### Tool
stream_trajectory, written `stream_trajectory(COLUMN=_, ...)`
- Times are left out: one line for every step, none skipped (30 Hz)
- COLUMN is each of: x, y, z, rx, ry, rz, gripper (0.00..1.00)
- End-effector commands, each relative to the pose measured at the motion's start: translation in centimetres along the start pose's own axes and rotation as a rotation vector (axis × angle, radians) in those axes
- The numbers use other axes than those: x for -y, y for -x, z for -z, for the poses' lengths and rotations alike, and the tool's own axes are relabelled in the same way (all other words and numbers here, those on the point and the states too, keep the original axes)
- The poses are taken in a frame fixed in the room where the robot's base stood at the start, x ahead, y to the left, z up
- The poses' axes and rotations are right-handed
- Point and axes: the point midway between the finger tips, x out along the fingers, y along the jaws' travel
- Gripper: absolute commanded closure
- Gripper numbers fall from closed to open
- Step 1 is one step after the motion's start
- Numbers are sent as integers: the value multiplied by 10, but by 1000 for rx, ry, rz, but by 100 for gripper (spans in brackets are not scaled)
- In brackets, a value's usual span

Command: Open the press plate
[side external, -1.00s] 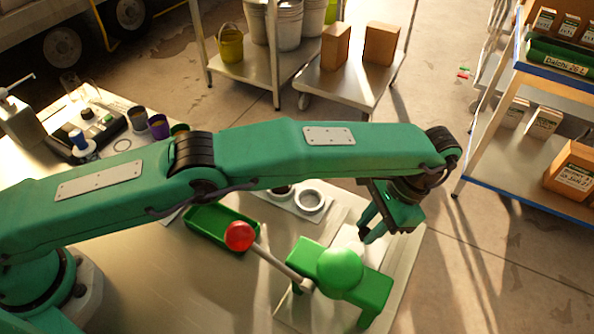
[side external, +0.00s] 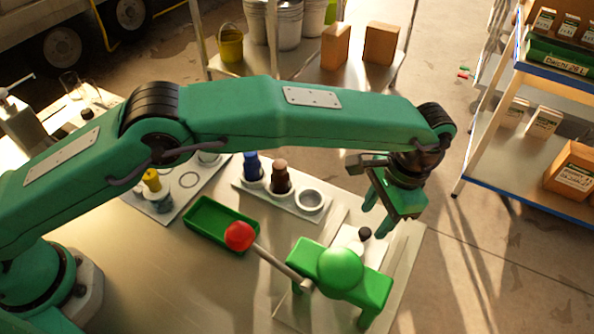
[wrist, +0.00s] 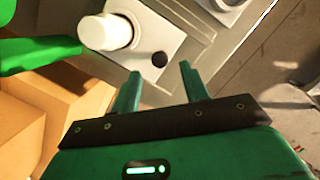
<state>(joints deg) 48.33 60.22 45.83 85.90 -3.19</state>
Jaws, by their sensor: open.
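The green press (side external: 340,275) stands at the front right of the bench, with a round green dome on top. Its lever (side external: 275,258) slants to the left and ends in a red knob (side external: 239,236). Behind the press is a pale plate (side external: 345,237) with a small black knob (side external: 365,234). In the wrist view the black knob (wrist: 160,59) lies just beyond my fingertips, beside a white cylinder (wrist: 108,32). Part of the green press (wrist: 35,52) shows at left. My gripper (side external: 377,214) is open and empty, above and behind the plate; its fingers also show in the wrist view (wrist: 160,71).
A green tray (side external: 212,228) lies left of the press. A rack (side external: 290,205) behind it holds a blue and a brown bottle and an empty ring. A mat (side external: 180,190) with small bottles lies farther left. A shelf (side external: 510,150) stands at right, off the bench.

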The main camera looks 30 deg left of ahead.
Motion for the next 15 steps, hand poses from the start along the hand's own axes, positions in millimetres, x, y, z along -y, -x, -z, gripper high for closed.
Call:
stream_trajectory(x=0, y=8, z=-3, rx=-28, ry=0, rz=-2, gripper=55)
stream_trajectory(x=0, y=11, z=-4, rx=-45, ry=1, rz=-3, gripper=55)
stream_trajectory(x=0, y=15, z=-6, rx=-67, ry=1, rz=-4, gripper=55)
stream_trajectory(x=0, y=18, z=-8, rx=-83, ry=1, rz=-5, gripper=55)
stream_trajectory(x=1, y=20, z=-9, rx=-99, ry=1, rz=-6, gripper=55)
stream_trajectory(x=1, y=24, z=-11, rx=-119, ry=2, rz=-7, gripper=55)
stream_trajectory(x=1, y=26, z=-13, rx=-133, ry=2, rz=-8, gripper=55)
stream_trajectory(x=1, y=28, z=-14, rx=-144, ry=2, rz=-8, gripper=55)
stream_trajectory(x=1, y=30, z=-16, rx=-161, ry=2, rz=-9, gripper=55)
stream_trajectory(x=1, y=32, z=-17, rx=-170, ry=2, rz=-10, gripper=55)
stream_trajectory(x=1, y=33, z=-18, rx=-180, ry=2, rz=-10, gripper=55)
stream_trajectory(x=1, y=34, z=-20, rx=-188, ry=2, rz=-11, gripper=55)
stream_trajectory(x=1, y=35, z=-20, rx=-195, ry=2, rz=-11, gripper=55)
stream_trajectory(x=1, y=36, z=-21, rx=-200, ry=3, rz=-11, gripper=55)
stream_trajectory(x=1, y=36, z=-21, rx=-204, ry=3, rz=-12, gripper=55)
